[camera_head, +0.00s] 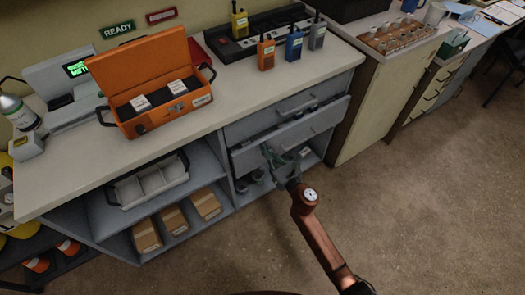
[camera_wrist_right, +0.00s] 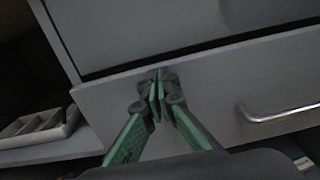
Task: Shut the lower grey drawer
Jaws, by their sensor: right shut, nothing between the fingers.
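The lower grey drawer (camera_head: 322,119) is in the cabinet under the counter and stands partly open, its front jutting past the upper drawer. In the right wrist view its front (camera_wrist_right: 230,90) shows a dark gap above it and a bar handle (camera_wrist_right: 280,114) to the right of my fingers. My right gripper (camera_head: 267,150) is shut and empty at the left part of the drawer front. Its green fingertips (camera_wrist_right: 158,88) point at the front, left of the handle; I cannot tell whether they touch it. My left gripper is not in view.
The upper grey drawer (camera_head: 296,103) looks shut. An open shelf with small items lies below the lower drawer. A grey divided tray (camera_head: 150,184) and cardboard boxes (camera_head: 174,220) stand on shelves to the left. The floor (camera_head: 420,200) on the right is clear.

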